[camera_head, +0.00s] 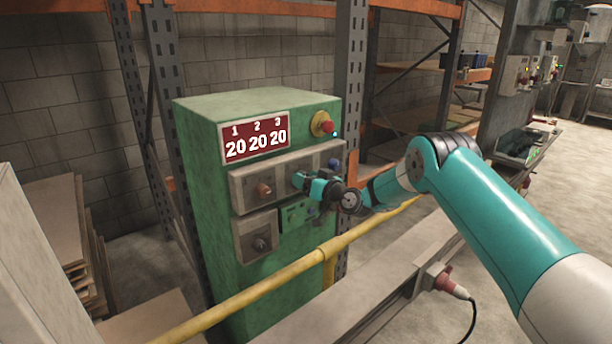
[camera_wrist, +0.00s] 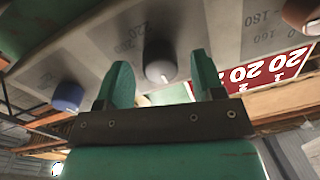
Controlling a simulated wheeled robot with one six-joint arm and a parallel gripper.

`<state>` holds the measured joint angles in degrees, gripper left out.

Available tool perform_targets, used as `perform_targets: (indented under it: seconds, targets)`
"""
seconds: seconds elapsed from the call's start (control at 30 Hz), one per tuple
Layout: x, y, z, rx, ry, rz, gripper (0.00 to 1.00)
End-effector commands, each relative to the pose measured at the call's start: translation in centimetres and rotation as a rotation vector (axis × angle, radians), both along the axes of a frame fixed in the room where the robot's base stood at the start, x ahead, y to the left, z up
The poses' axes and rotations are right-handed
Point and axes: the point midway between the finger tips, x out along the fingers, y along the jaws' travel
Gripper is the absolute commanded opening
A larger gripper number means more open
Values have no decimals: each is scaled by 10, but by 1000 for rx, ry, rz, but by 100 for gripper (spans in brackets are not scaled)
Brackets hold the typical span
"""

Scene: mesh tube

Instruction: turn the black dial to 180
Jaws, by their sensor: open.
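The black dial (camera_wrist: 160,66), dark grey with a small white mark on its face, sits on the grey panel (camera_wrist: 225,30) in the wrist view. My gripper (camera_wrist: 161,80) is open, with one green finger on each side of this dial. Whether the fingers touch it cannot be told. In the head view my gripper (camera_head: 303,183) is at the middle of the upper panel and hides the dial there. The red display (camera_head: 255,138) above reads 20 under each of 1, 2 and 3.
A brown dial (camera_head: 263,190) and a blue dial (camera_head: 333,165) flank my gripper. A lower box with a dark knob (camera_head: 260,243) is below left. A red button (camera_head: 326,126) is at the cabinet's upper right. A yellow rail (camera_head: 290,268) crosses in front of the green cabinet (camera_head: 200,180).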

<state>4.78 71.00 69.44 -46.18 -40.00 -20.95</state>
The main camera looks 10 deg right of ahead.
Motion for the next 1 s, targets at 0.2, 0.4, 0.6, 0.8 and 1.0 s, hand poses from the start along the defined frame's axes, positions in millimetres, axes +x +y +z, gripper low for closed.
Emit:
perform_targets:
  seconds: [0.2, 0.4, 0.6, 0.8, 1.0]
  targets:
    - [5, 3, 0, 0, 1, 0, 62]
    - [5, 3, 0, -1, 1, -1, 57]
    - [5, 3, 0, 0, 0, 0, 13]
    - [5, 3, 0, 6, 3, 0, 13]
    - [5, 2, -2, 55, 26, 0, 13]
